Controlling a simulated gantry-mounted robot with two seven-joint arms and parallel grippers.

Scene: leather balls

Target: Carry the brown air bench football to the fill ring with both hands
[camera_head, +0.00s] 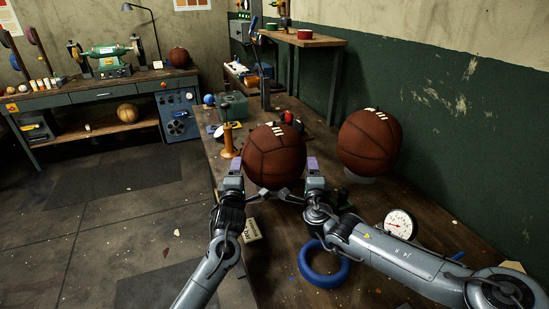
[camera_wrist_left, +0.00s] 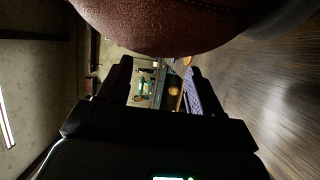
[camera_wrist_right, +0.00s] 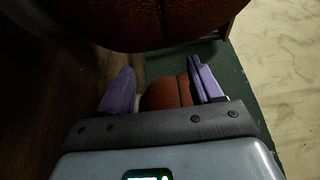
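A brown leather ball with white lacing (camera_head: 275,158) is over the bench between my two grippers. It fills the top of the left wrist view (camera_wrist_left: 165,25) and the right wrist view (camera_wrist_right: 140,20). My left gripper (camera_head: 232,168) is at its left side, and my right gripper (camera_head: 314,168) is at its right side. Each has its fingers apart with nothing between them; whether they touch the ball is unclear. Dark parts hide what is beneath the ball. A blue ring (camera_head: 343,271) lies flat on the bench, partly behind my right arm.
A second brown ball (camera_head: 369,140) sits on a pale support against the green wall. A white gauge (camera_head: 399,224) is right of my right arm. A printed card (camera_head: 251,231) lies near the bench's left edge.

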